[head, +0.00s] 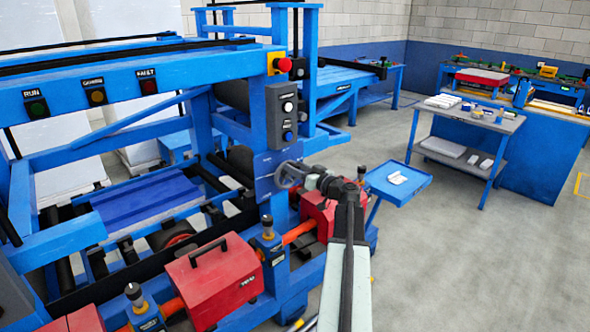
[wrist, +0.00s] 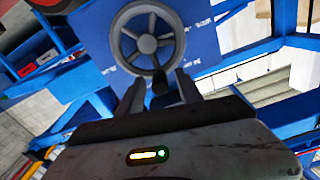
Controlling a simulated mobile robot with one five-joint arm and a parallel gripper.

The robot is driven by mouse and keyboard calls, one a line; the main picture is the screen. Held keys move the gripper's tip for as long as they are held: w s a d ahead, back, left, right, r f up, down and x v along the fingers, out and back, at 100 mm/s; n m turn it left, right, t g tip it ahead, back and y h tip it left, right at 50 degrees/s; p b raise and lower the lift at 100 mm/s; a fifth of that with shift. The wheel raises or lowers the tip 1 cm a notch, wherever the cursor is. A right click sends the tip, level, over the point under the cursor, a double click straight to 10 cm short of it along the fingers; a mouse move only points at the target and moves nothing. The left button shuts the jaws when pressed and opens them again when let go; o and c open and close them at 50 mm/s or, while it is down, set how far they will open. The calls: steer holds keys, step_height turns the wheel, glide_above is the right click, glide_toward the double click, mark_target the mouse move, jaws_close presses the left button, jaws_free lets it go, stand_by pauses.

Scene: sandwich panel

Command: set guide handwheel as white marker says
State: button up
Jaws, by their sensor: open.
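The guide handwheel (head: 291,174) is a grey spoked wheel on a blue plate (head: 268,163) fixed to the blue machine frame. Small white marks (wrist: 110,71) are on the plate around the wheel, too small to read. In the head view my gripper (head: 312,178) is right beside the wheel.
A grey button box (head: 285,115) hangs above the plate. Red housings (head: 215,281) and an orange shaft (head: 299,232) lie below left. A small blue tray (head: 397,183) stands close right of my arm. The floor farther right is clear up to a grey table (head: 468,115).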

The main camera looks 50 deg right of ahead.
steer(key=shift+w, duration=0.35)
steer(key=shift+c, duration=0.2)
